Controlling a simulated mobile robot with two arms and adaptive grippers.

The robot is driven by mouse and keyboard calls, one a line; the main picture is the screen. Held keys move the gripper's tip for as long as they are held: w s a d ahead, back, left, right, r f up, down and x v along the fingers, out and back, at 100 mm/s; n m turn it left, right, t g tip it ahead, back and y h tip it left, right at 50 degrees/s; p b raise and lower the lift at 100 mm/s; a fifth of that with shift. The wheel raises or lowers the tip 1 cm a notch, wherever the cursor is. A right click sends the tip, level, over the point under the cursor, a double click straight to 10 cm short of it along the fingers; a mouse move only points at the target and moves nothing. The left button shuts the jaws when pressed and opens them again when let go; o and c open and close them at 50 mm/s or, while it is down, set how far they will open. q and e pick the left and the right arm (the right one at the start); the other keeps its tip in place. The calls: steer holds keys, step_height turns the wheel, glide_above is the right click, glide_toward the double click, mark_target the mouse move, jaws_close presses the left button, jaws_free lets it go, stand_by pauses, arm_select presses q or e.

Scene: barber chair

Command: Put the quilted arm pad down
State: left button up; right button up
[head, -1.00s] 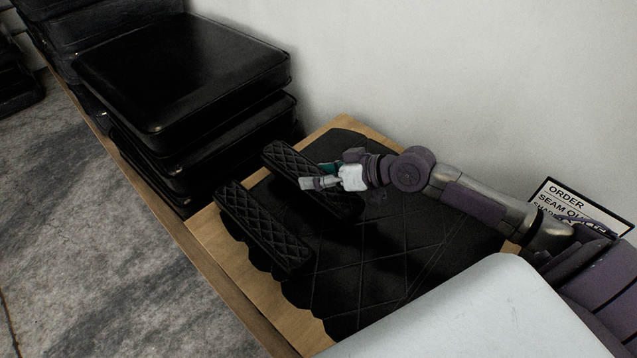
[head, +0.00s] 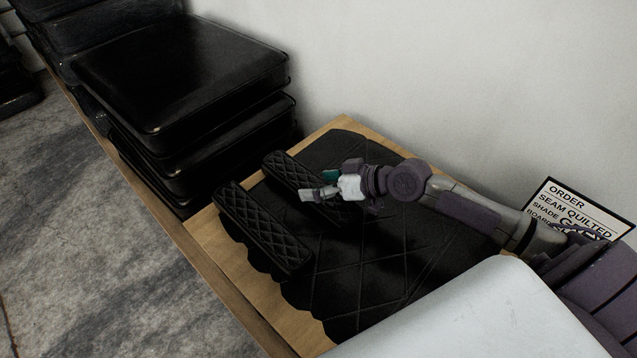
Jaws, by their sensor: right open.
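Two black quilted arm pads show in the head view. One quilted arm pad (head: 287,172) lies on the black quilted leather sheet (head: 375,262), with its right end partly hidden by my right gripper. The other quilted arm pad (head: 265,228) lies to its left and nearer, near the sheet's left edge. My right gripper (head: 320,186) is open, with one pale and one teal finger showing, at the right part of the first pad. I cannot tell whether its fingers still touch the pad. My left gripper is not in view.
The sheet lies on a wooden board (head: 215,242). A stack of black cushions (head: 185,75) stands behind it at the left. An order card (head: 575,208) stands by the pale wall (head: 440,80). A light grey panel (head: 480,315) fills the lower right.

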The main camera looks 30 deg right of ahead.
steer(key=shift+r, duration=0.15)
steer(key=shift+s+d, duration=0.15)
steer(key=shift+d, duration=0.1)
steer(key=v, duration=0.9)
steer(key=shift+s+a, duration=0.1)
steer(key=shift+s, duration=0.05)
steer(key=shift+p+v, duration=0.35)
steer(key=shift+v, duration=0.85)
